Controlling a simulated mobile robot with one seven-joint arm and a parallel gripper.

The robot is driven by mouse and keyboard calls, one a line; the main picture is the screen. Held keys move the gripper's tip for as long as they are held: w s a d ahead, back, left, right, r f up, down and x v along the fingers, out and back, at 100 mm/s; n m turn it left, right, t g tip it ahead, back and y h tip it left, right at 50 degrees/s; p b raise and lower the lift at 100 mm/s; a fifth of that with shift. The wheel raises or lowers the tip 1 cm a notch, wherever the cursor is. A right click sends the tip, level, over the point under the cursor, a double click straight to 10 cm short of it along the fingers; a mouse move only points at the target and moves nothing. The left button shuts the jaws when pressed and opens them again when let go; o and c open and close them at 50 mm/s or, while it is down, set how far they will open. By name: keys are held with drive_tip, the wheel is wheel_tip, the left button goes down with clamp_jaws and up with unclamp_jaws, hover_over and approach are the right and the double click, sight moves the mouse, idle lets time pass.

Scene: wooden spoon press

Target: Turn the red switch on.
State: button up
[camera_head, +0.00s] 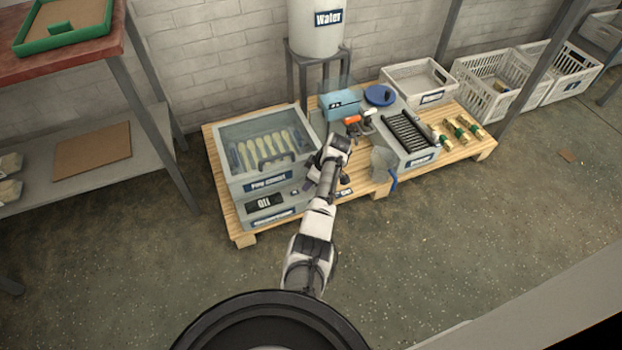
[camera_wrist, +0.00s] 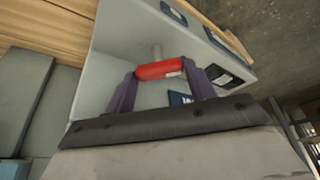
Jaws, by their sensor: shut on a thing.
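The red switch (camera_wrist: 160,69) shows in the wrist view as a red bar-shaped handle on a short pale stem, standing out from a light grey box face (camera_wrist: 125,45). My gripper (camera_wrist: 163,72) has its two dark fingers at the two ends of the red handle and is shut on it. In the head view my arm reaches to the right side of the grey machine with the glass lid (camera_head: 262,157). The red switch cannot be made out there, with my arm in front of that area. Part of a dark blue label shows behind the right finger.
The machine stands on a wooden pallet (camera_head: 243,232). A small orange-red handle (camera_head: 352,120), a blue box (camera_head: 340,104) and a grey unit with a black grate (camera_head: 407,132) are close to my arm. A water tank (camera_head: 316,32) stands behind. The floor in front is clear.

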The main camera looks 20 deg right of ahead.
drive_tip(key=o, duration=1)
drive_tip(key=shift+r, duration=0.1)
